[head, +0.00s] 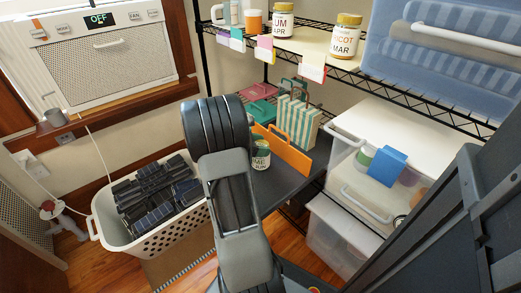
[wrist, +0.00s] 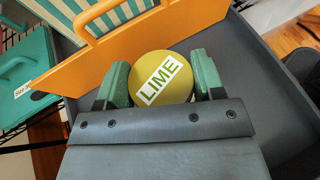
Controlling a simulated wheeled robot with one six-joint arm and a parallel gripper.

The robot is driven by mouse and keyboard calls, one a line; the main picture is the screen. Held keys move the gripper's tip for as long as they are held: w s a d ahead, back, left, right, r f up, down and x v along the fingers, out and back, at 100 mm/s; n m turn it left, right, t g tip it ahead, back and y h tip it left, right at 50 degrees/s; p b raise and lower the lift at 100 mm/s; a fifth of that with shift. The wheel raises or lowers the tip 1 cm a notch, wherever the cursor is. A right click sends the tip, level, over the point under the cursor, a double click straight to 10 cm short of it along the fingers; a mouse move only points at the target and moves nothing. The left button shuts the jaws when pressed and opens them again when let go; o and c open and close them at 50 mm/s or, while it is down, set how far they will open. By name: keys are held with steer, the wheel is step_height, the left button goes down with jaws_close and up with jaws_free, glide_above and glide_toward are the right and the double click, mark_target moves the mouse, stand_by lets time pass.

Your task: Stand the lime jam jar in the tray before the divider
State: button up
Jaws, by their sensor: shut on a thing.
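The lime jam jar has a yellow-green lid marked LIME (wrist: 163,78); in the head view the jar (head: 262,158) shows part of its label beside my arm. My gripper (wrist: 160,84) is shut on it, one green finger on each side of the lid. The jar looks upright over the dark grey tray (head: 290,186), on the near side of the orange divider (head: 283,149), which also shows in the wrist view (wrist: 130,52). The jar's base is hidden, so I cannot tell whether it touches the tray floor.
A green-striped bag (head: 298,116) and teal and pink boxes (head: 262,91) are behind the divider. A white basket of dark items (head: 104,228) stands left. Clear bins (head: 345,228) stand right. A wire shelf with jars (head: 347,37) is above. The tray's right part is bare.

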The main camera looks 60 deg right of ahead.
steer(key=shift+f, duration=0.1)
steer(key=o, duration=1.5)
steer(key=shift+w+a+r+p, duration=0.1)
steer(key=shift+a+r+p, duration=0.05)
steer(key=shift+r+p, duration=0.15)
steer(key=p+v, duration=0.4)
steer(key=v, duration=0.6)
steer(key=s+a+r+m+t+y, duration=0.1)
steer(key=a+m+t+y, duration=0.2)
steer(key=a, duration=0.7)
steer(key=s+a+r+m+t+y, duration=0.1)
steer(key=a+m+t+y, duration=0.2)
steer(key=a, duration=0.8)
steer(key=s+a+r+m+t+y, duration=0.1)
steer(key=a+r+m+t+y, duration=0.1)
steer(key=a, duration=0.9)
steer(key=shift+m+t+y+p, duration=0.3)
steer(key=shift+m+t+y, duration=0.7)
steer(key=shift+t, duration=0.9)
